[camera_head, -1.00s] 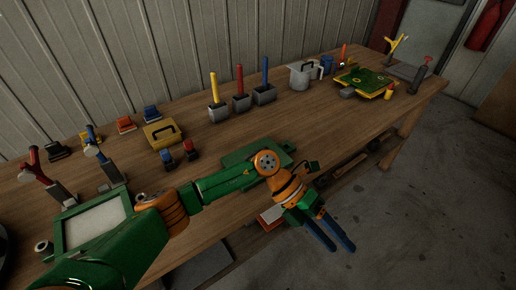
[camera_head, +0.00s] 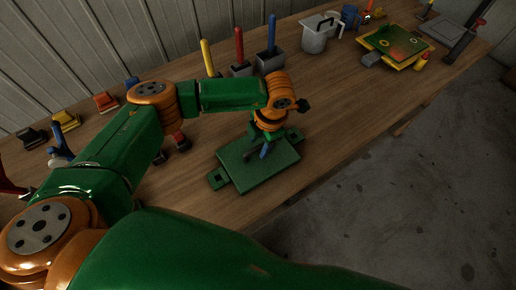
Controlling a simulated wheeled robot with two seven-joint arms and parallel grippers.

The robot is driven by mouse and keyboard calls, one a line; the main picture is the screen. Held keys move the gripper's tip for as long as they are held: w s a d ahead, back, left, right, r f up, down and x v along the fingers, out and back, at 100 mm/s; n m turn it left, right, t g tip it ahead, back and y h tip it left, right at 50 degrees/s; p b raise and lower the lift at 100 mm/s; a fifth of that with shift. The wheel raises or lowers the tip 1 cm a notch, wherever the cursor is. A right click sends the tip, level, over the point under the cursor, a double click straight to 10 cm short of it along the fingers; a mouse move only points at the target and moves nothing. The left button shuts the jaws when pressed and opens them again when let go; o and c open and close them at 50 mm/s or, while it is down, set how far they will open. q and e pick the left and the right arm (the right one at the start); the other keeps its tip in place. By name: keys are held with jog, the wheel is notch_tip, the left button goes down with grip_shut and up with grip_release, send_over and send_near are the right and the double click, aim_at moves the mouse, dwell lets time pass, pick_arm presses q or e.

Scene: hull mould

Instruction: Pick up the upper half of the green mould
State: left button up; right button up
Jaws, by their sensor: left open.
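The green mould (camera_head: 251,178) lies flat on the wooden bench, a dark green slab with a lug at its left end and one at its far right corner. From this view I cannot tell its upper half from a lower one. My left gripper (camera_head: 264,154) is over the slab's far middle, pointing down, with blue fingers apart and nothing between them. I cannot tell whether the fingertips touch the slab. My right gripper does not show in the view.
Blocks with yellow, red and blue handles (camera_head: 270,58) stand behind my left wrist. A grey jug (camera_head: 315,36) is further right. A yellow-and-green plate (camera_head: 394,46) lies at the far right. The bench top (camera_head: 325,105) right of the mould is clear.

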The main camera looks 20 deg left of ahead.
pick_arm(q)
jog(key=shift+f, duration=0.5)
jog(key=shift+w+a+f, duration=0.15)
jog(key=shift+f, duration=0.15)
grip_shut()
dwell(0.7)
